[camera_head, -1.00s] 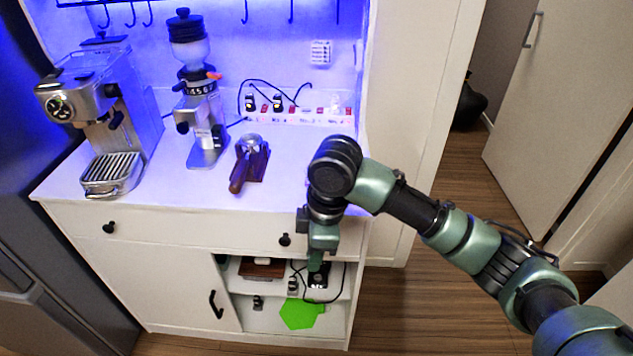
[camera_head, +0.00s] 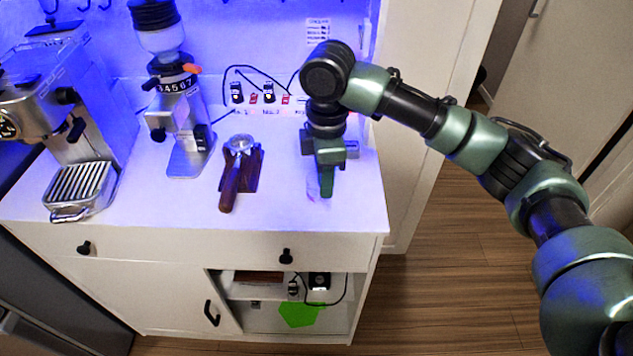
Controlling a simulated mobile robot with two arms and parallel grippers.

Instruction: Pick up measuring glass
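The measuring glass (camera_head: 313,186) is a small, faint, see-through shape on the right part of the white counter, partly covered by my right gripper. My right gripper (camera_head: 325,188) points down from above and is right at the glass, its green finger overlapping the glass's right side in the picture. The far finger is hidden, so I cannot tell whether it is open or closed on the glass. My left gripper is out of view.
A portafilter (camera_head: 230,185) rests on a wooden stand left of my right gripper. A grinder (camera_head: 180,120) and an espresso machine (camera_head: 75,130) stand further left. The counter's front right is clear.

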